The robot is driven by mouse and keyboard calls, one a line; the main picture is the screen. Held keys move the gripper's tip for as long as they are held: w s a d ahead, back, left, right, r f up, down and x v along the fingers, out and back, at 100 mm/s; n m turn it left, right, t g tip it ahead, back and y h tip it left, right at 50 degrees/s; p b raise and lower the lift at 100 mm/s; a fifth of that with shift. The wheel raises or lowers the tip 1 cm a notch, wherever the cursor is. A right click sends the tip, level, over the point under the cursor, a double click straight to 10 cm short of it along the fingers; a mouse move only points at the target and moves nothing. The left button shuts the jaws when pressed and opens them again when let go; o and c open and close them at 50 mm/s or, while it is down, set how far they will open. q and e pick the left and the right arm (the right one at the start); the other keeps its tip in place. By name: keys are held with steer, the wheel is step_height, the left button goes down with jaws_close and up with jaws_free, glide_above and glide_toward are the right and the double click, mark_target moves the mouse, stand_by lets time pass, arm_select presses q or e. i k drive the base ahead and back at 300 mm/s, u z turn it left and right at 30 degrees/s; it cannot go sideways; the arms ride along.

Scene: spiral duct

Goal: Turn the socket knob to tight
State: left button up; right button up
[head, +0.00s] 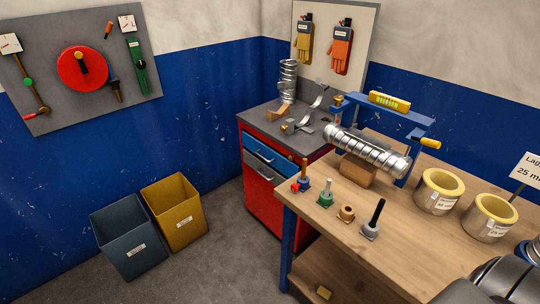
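A silver spiral duct (365,151) lies on a brown block (357,170) on the wooden workbench (400,230), inside a blue frame (385,110). An orange-yellow knob (430,143) sticks out at the frame's right post, beside the duct's right end. Another small orange-handled part (338,103) sits at the frame's left side. I cannot tell for certain which of these is the socket knob, nor read any tight mark. No gripper fingers show. A dark grey arm part of mine fills the lower right corner.
Several small fittings, including a black-handled one (374,220) and a green-based one (326,193), stand along the bench's front edge. Two yellow-rimmed cans (437,203) (488,232) stand at right. A red cabinet (262,190) adjoins the bench; two bins (128,240) (177,215) stand left.

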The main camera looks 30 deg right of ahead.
mark_target(295, 187)
steer(key=i, duration=3)
steer(key=z, duration=4.25)
